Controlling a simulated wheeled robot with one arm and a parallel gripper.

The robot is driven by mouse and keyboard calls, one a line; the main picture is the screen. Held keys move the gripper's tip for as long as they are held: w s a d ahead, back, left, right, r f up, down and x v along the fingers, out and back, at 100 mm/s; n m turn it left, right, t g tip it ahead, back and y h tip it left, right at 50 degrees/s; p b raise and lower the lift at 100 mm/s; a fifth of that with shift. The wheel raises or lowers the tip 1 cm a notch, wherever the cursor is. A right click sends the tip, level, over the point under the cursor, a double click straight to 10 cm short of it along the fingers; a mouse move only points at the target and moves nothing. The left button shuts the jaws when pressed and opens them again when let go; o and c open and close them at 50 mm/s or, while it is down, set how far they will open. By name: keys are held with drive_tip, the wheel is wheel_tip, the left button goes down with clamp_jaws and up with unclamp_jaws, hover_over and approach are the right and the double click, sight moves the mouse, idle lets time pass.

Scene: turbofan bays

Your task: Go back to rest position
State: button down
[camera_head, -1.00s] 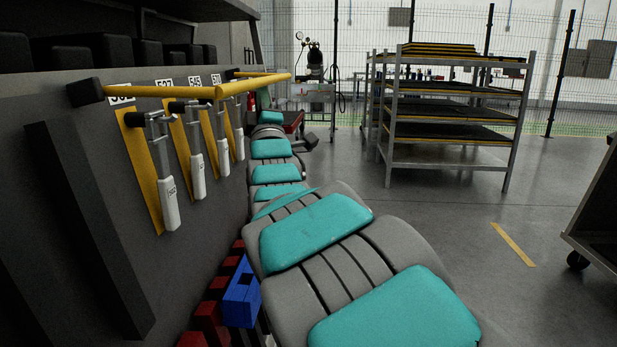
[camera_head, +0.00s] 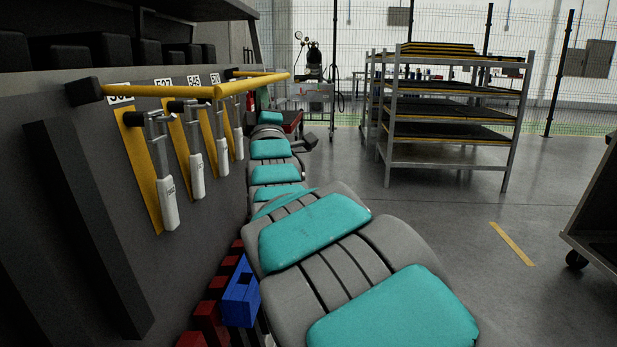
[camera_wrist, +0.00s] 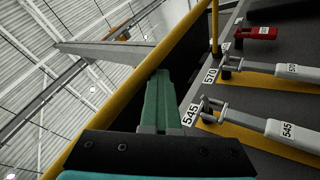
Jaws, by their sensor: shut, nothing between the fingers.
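My gripper (camera_wrist: 160,100) shows in the wrist view as green fingers pressed together, with nothing between them. The fingers lie beside the yellow rail (camera_wrist: 122,92) and left of the tools labelled 545 (camera_wrist: 285,132) and 570 (camera_wrist: 292,70). In the head view my arm reaches away along the dark panel. The green gripper (camera_head: 263,98) is small at its far end, near the rail's right end, and partly hidden there. Whether it touches the rail cannot be told.
Several white-handled tools hang on yellow strips on the dark panel (camera_head: 95,190), below the yellow rail (camera_head: 165,91). A blue block (camera_head: 240,296) and red blocks (camera_head: 207,322) sit beside my arm.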

drive_tip(key=shift+w+d+m+h, duration=0.25)
drive_tip(key=shift+d+m+h, duration=0.2)
drive_tip(key=shift+d, duration=0.35)
drive_tip(key=w+d+f+m+g+h+b, duration=0.1)
drive_tip(key=d+f+m+g+h, duration=0.3)
drive_tip(key=d+f, duration=0.55)
drive_tip(key=s+d+f+m+g+p, duration=0.1)
drive_tip(key=s+d+f+m+g, duration=0.15)
drive_tip(key=s+f+g, duration=0.4)
drive_tip(key=s+d+f+m+g+p, duration=0.2)
drive_tip(key=s+d+f, duration=0.15)
drive_tip(key=f, duration=0.55)
drive_tip(key=s+d+f+m+g+p, duration=0.1)
drive_tip(key=s+d+f+m+g, duration=0.25)
drive_tip(key=s+f, duration=0.4)
drive_tip(key=s+d+f+m+g+p, duration=0.15)
drive_tip(key=s+f+g, duration=0.25)
drive_tip(key=s, duration=0.7)
drive_tip(key=s+d+f+m+g, duration=0.1)
drive_tip(key=s+m+g, duration=0.1)
drive_tip(key=s, duration=0.8)
drive_tip(key=s+d+f+m+g, duration=0.1)
drive_tip(key=s+g, duration=0.3)
drive_tip(key=s, duration=0.7)
drive_tip(key=shift+s+d+f+m+g+h+p, duration=0.3)
drive_tip(key=shift+d+f+m+g+h+p, duration=0.1)
drive_tip(key=shift+d+h+p, duration=0.1)
